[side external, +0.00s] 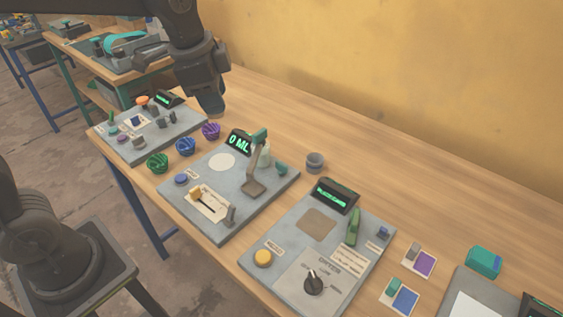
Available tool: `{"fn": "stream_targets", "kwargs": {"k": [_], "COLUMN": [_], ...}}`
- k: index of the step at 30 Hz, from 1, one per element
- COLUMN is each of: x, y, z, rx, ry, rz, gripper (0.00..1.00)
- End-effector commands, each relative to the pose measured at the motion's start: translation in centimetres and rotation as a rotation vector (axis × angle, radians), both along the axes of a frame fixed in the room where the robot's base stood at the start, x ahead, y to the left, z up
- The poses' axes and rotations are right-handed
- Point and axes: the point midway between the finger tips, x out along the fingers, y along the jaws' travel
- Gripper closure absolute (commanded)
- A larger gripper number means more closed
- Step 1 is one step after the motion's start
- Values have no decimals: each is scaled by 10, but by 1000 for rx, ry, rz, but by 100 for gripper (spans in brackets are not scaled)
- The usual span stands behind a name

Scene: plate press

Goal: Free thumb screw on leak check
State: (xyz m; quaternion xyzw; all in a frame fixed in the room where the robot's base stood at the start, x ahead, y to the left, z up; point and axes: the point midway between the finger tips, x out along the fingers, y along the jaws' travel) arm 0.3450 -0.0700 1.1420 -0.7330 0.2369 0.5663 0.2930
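My gripper (214,106) hangs from the top of the view, above the bench at the right edge of the small left station plate (186,126). Its fingertips are seen from the side and blend together, so open or shut does not show. No held object can be made out. No label naming a leak check is readable, and I cannot pick out a thumb screw with certainty. The left plate carries several small knobs and blocks, too small to identify. The middle plate (238,215) has a "0 ML" display (240,142) and a grey lever arm (256,176).
Green (157,163), blue (186,146) and purple (211,131) round pieces stand between the left and middle plates. The bench (400,185) is clear along the wall.

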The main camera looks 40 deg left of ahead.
Motion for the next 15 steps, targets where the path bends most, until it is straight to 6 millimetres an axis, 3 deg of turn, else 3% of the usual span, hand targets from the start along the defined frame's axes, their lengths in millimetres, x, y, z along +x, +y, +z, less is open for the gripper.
{"fn": "stream_targets", "kwargs": {"k": [1, 6, 10, 15], "x": [19, 76, 109, 132], "y": [-5, -19, -29, -38], "z": [-8, -38, -66, -92], "rx": [20, 76, 99, 112], "ry": [35, 122, 180, 220], "rz": [-83, -384, -583, -747], "gripper": [63, 63, 63, 63]}}
